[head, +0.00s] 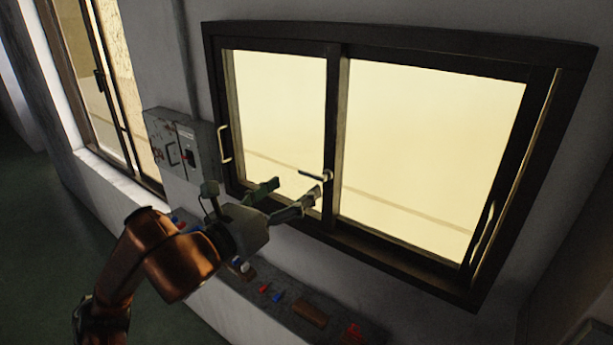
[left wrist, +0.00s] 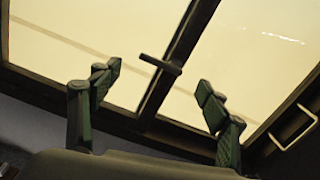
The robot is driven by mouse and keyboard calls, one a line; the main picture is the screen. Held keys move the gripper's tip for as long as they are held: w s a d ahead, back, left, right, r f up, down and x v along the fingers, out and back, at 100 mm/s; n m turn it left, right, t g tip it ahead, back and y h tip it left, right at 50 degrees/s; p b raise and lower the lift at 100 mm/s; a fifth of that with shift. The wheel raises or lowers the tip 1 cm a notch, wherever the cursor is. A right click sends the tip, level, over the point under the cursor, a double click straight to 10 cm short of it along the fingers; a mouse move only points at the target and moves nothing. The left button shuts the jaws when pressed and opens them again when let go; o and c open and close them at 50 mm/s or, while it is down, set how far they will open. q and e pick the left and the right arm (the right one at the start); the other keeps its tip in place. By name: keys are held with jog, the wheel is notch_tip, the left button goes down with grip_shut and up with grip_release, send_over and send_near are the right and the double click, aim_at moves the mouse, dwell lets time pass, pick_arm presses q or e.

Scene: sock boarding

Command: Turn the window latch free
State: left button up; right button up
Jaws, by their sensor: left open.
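The window latch (head: 313,176) is a short dark bar on the middle post of the dark-framed sliding window (head: 337,120). In the head view it points left from a small knob on the post. In the left wrist view the latch (left wrist: 160,65) lies across the post, beyond and between my fingertips. My left gripper (head: 298,190) is open and empty, just below the latch in the head view. In the left wrist view its two green fingers (left wrist: 160,83) are spread wide, and I see no contact with the latch. My right gripper is not in view.
A pale pull handle (head: 224,144) is on the window's left side. A grey wall box (head: 184,145) hangs left of the window. A ledge below holds several small items, including a brown block (head: 310,313) and a blue piece (head: 278,296). Another window (head: 100,85) is at far left.

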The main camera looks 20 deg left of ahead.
aim_at(310, 175)
pick_arm(q)
jog(key=p+x, duration=0.1)
jog(key=x, duration=0.3)
jog(key=shift+r, duration=0.1)
jog(key=shift+w+d+p, duration=0.2)
jog(key=shift+w+p, duration=0.2)
jog(key=shift+w, duration=0.2)
jog(key=shift+c, duration=0.7)
jog(key=shift+c, duration=0.7)
jog(key=c, duration=0.9)
jog(key=m+b, duration=0.1)
jog(key=b, duration=0.2)
jog(key=shift+m, duration=0.3)
jog(key=shift+m+b, duration=0.4)
jog(key=shift+b, duration=0.25)
jog(key=shift+r, duration=0.1)
